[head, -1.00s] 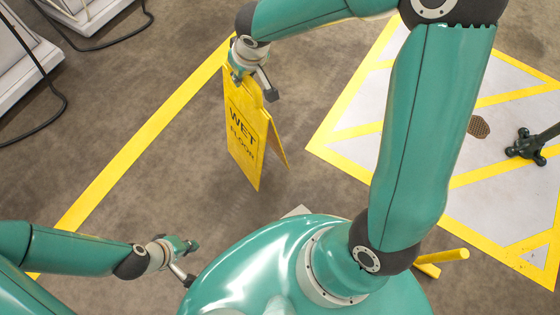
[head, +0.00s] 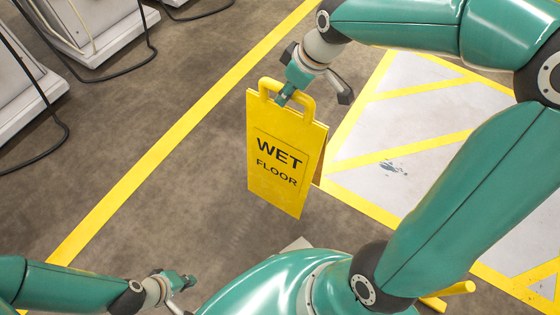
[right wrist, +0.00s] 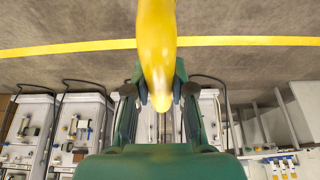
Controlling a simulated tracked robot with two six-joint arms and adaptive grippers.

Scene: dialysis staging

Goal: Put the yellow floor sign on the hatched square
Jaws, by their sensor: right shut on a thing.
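The yellow floor sign (head: 286,155) reads "WET FLOOR" and hangs upright from its top handle in the head view. My right gripper (head: 284,98) is shut on that handle. In the right wrist view the yellow handle (right wrist: 156,50) runs between the two fingers (right wrist: 158,95). The hatched square (head: 395,130), pale with yellow stripes and border, lies on the floor just right of the sign. My arm hides part of it. My left gripper (head: 188,281) is low at the left, away from the sign; its finger opening is unclear.
A yellow floor line (head: 150,160) runs diagonally left of the sign. White machines (head: 95,35) with black cables stand at the upper left. A dark wet-looking patch (head: 393,168) marks the square. Brown floor left of the sign is clear.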

